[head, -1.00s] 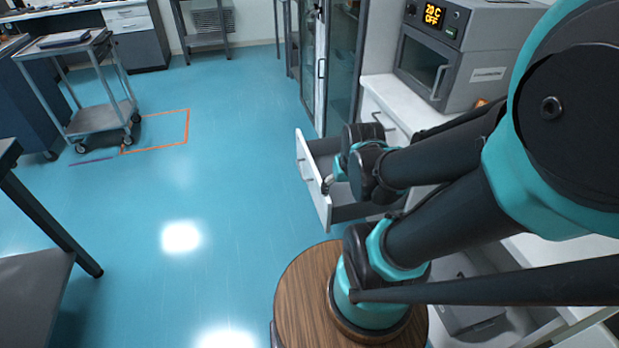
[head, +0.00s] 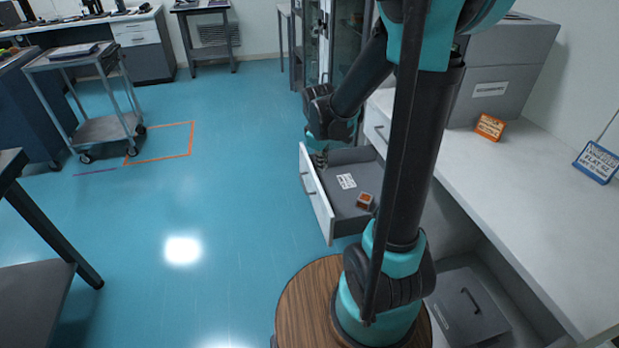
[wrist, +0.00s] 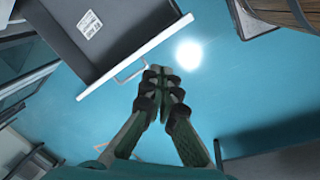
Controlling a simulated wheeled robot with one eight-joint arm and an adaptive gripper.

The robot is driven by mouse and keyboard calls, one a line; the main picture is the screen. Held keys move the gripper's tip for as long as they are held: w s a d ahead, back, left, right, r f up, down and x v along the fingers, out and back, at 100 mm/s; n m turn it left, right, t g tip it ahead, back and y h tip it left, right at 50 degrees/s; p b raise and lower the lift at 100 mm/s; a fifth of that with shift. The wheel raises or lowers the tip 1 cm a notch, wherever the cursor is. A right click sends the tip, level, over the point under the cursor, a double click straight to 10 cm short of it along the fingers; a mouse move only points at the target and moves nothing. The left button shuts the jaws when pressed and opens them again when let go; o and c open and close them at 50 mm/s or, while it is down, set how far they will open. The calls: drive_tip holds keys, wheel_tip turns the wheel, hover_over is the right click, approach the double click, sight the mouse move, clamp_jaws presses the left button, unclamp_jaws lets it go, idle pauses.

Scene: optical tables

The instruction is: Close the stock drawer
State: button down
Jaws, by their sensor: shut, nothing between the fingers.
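The stock drawer (head: 318,200) stands pulled out from under the white counter, its white front facing left. It has a bar handle (head: 308,184) on its front. My gripper (head: 320,160) is at the far end of the drawer front in the head view, partly hidden by my arm. In the wrist view, the shut, empty fingers (wrist: 166,73) are just outside the drawer front (wrist: 140,56), close to one end of the handle (wrist: 131,73). I cannot tell whether they touch it.
A white label (head: 346,181) and a small orange-and-grey box (head: 365,202) lie in the drawer. A glass-door cabinet (head: 345,45) stands beyond it. The counter (head: 510,190) holds a grey oven (head: 510,65) and signs. The blue floor (head: 220,200) left of the drawer is clear.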

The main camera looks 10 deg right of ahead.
drive_tip(key=w+a+f+n+g+h, duration=0.1)
drive_tip(key=w+a+f+n, duration=0.35)
drive_tip(key=w, duration=0.25)
drive_tip(key=w+a+f+n+g+h, duration=0.1)
drive_tip(key=w+a+f+n, duration=0.35)
drive_tip(key=w, duration=0.25)
drive_tip(key=w+d+f, duration=0.1)
drive_tip(key=d+f, duration=0.6)
drive_tip(key=f, duration=0.2)
drive_tip(key=shift+n, duration=0.3)
drive_tip(key=shift+d+f, duration=0.1)
drive_tip(key=w+d, duration=0.2)
drive_tip(key=d, duration=2.2)
drive_tip(key=shift+w, duration=0.4)
drive_tip(key=shift+a, duration=0.1)
